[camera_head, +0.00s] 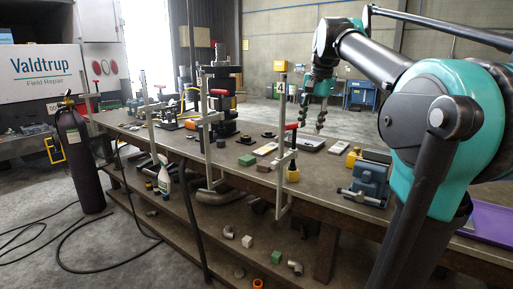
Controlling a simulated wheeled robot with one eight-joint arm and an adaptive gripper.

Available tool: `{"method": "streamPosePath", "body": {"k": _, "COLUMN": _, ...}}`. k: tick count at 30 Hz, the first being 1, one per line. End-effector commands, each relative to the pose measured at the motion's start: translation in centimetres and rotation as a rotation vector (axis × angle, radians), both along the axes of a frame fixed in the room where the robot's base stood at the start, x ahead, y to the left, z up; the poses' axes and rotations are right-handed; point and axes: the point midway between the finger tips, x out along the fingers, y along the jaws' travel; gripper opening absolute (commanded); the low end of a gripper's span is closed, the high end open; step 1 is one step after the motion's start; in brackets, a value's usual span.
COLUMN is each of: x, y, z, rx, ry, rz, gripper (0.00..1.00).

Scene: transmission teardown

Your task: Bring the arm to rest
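My teal and dark grey arm (418,95) fills the right of the view. It reaches out over the bench and bends down at its far end. My gripper (312,118) hangs pointing down above the workbench (340,190), near a dark shallow tray (308,143). Its two dark fingers look spread apart, with nothing visible between them. The fingertips are small here, and their exact height over the bench is hard to tell.
A tall dark transmission assembly (221,100) stands on the bench at centre. Upright clamps (285,150), a blue vise (369,182) and a purple tray (492,222) are obstacles. A black gas cylinder (78,160) stands at left, with hoses on the floor. Loose fittings lie on the lower shelf.

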Motion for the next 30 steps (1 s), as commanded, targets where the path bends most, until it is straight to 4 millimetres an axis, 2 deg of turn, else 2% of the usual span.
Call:
{"method": "streamPosePath", "body": {"k": 5, "x": -0.4, "y": -0.3, "z": -6.0, "rx": -0.033, "ry": -0.032, "rz": 0.096, "gripper": 0.4}}
{"method": "streamPosePath", "body": {"k": 11, "x": -2.7, "y": -0.7, "z": -15.7, "rx": -0.094, "ry": -0.082, "rz": 0.256, "gripper": 0.4}}
{"method": "streamPosePath", "body": {"k": 17, "x": -7.2, "y": -1.1, "z": -25.5, "rx": -0.16, "ry": -0.129, "rz": 0.422, "gripper": 0.4}}
{"method": "streamPosePath", "body": {"k": 21, "x": -11.6, "y": -1.4, "z": -31.9, "rx": -0.212, "ry": -0.159, "rz": 0.535, "gripper": 0.4}}
{"method": "streamPosePath", "body": {"k": 25, "x": -15.8, "y": -1.6, "z": -36.7, "rx": -0.254, "ry": -0.182, "rz": 0.627, "gripper": 0.4}}
{"method": "streamPosePath", "body": {"k": 27, "x": -17.7, "y": -1.7, "z": -38.6, "rx": -0.272, "ry": -0.191, "rz": 0.666, "gripper": 0.4}}
{"method": "streamPosePath", "body": {"k": 30, "x": -19.7, "y": -1.8, "z": -40.3, "rx": -0.292, "ry": -0.198, "rz": 0.706, "gripper": 0.4}}
